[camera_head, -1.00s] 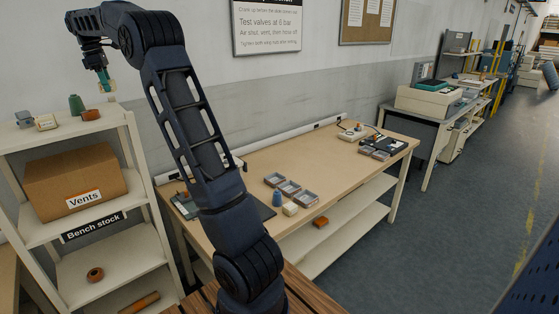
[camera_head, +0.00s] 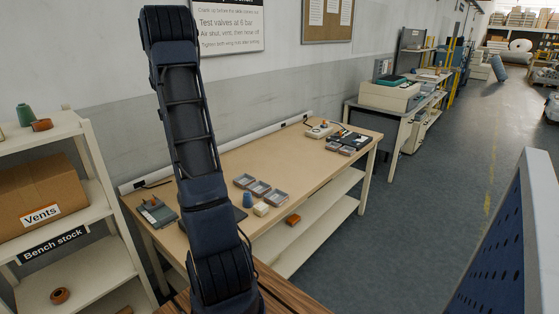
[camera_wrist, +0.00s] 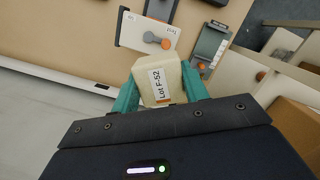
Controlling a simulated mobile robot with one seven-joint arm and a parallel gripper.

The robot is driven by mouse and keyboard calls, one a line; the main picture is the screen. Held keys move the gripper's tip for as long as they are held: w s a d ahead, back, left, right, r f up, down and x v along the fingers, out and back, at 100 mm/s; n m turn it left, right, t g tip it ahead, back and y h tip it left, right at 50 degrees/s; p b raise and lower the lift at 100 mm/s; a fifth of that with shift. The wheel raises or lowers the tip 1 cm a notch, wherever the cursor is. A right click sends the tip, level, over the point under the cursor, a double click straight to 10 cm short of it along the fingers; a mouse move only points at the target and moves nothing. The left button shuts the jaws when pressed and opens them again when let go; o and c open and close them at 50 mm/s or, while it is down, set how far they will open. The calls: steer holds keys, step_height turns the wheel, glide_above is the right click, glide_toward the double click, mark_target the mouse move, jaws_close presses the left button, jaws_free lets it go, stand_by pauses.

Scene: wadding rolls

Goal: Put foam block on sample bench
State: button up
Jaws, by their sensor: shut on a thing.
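My gripper (camera_wrist: 160,76) shows in the wrist view with its teal fingers on both sides of a cream foam block (camera_wrist: 157,88). It is shut on the block, which bears a white label reading "Lot F-52". A tan workbench (camera_head: 285,160), which I take for the sample bench, stands along the wall in the head view. Its top also shows beyond the block in the wrist view (camera_wrist: 75,45). I cannot tell the block's height above it. In the head view my gripper and the held block are not visible; only my raised arm shows.
Bench items include grey trays (camera_head: 259,188), a blue spool (camera_head: 247,199), another cream block (camera_head: 261,209) and a grey device (camera_head: 157,212). A white plate with an orange knob (camera_wrist: 148,33) lies beyond the held block. The stock shelf (camera_head: 100,190) is left; a blue panel (camera_head: 510,250) is right.

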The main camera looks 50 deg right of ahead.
steer(key=s+d+f+m, duration=0.3)
steer(key=s+d+f, duration=0.3)
steer(key=s+d, duration=0.2)
steer(key=m, duration=0.3)
glide_above(237, 199)
steer(key=shift+y, duration=0.4)
steer(key=f, duration=2.1)
steer(key=shift+w, duration=0.4)
steer(key=shift+f, duration=2.5)
steer(key=shift+f, duration=0.15)
steer(key=o, duration=0.9)
steer(key=shift+o, duration=0.2)
